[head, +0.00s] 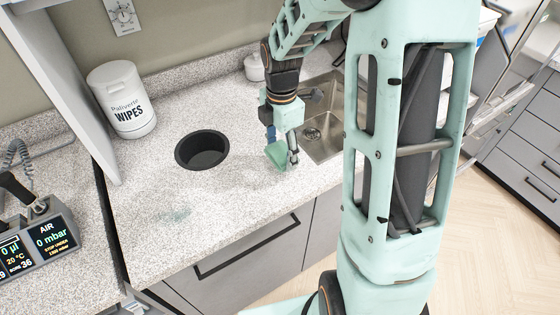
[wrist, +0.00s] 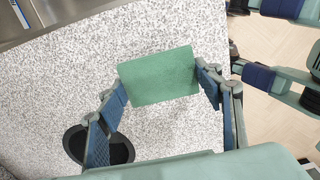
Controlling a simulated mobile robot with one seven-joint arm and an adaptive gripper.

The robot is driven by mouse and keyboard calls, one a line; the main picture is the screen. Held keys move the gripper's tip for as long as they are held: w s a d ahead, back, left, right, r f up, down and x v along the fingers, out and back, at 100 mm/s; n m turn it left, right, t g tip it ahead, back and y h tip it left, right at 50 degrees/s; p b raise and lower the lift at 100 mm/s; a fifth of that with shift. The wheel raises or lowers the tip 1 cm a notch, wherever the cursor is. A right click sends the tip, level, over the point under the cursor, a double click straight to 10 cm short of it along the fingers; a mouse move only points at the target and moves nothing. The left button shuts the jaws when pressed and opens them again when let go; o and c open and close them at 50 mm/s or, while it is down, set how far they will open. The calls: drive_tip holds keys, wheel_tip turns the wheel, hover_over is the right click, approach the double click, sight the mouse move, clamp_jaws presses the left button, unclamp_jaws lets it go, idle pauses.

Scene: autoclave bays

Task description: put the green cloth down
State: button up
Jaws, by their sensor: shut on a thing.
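The green cloth (head: 277,155) is in my gripper (head: 282,150), over the speckled counter between the round black opening and the sink. In the wrist view the cloth (wrist: 158,75) is a flat, roughly rectangular piece spanning the gap between the two blue-padded fingertips of my gripper (wrist: 163,86). The gripper is shut on it. A soft shadow lies on the counter near the gripper; I cannot tell exactly how high the cloth is above the surface.
The round black opening (head: 202,150) is left of the gripper, the steel sink (head: 325,140) right. A wipes tub (head: 122,100) and small white bottle (head: 254,68) stand behind. A faint green smear (head: 174,215) marks the front counter (head: 240,215), which is otherwise clear. An instrument (head: 38,240) stands left.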

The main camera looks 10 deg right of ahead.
sight(281, 159)
drive_tip(key=shift+w+f, duration=0.3)
drive_tip(key=shift+f, duration=0.15)
drive_tip(key=shift+w+f+b, duration=0.2)
drive_tip(key=shift+f+b, duration=1.35)
drive_tip(key=shift+f, duration=0.05)
drive_tip(key=shift+d, duration=0.1)
drive_tip(key=shift+f, duration=0.15)
drive_tip(key=o, duration=1.3)
drive_tip(key=shift+o, duration=0.2)
wheel_tip(281, 159, up, 12)
drive_tip(key=shift+r, duration=0.15)
